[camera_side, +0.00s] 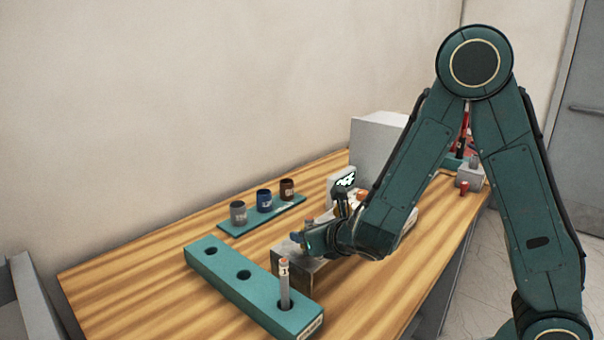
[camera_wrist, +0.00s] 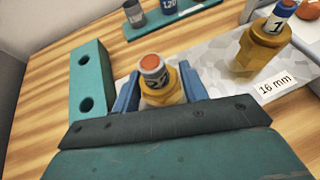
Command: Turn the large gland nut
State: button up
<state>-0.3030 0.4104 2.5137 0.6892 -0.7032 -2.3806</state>
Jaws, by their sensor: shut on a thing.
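In the wrist view, a brass hex gland nut (camera_wrist: 174,91) with an orange-topped grey post (camera_wrist: 154,71) rising through it sits between my two blue fingers. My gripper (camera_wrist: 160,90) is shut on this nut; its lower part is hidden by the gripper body. A second brass hex nut (camera_wrist: 260,47), with a blue-and-white post marked 1, stands apart to the right by a "16 mm" label. I cannot tell from the labels which nut is called large. In the side view my gripper (camera_side: 301,241) is low over the grey block (camera_side: 298,272) and hides the nut.
A teal block with holes (camera_side: 222,262) lies close to the left of my gripper, with a pale post (camera_side: 284,285) upright in its near hole. Behind is a teal strip (camera_side: 235,229) with three cups. A white box (camera_side: 373,140) stands farther back.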

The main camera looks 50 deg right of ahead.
jog(key=shift+f+n+y, duration=0.1)
jog(key=shift+n+y, duration=0.8)
jog(key=shift+y, duration=0.4)
jog(key=o, duration=1.7)
jog(key=shift+o, duration=0.2)
jog(key=shift+r, duration=0.25)
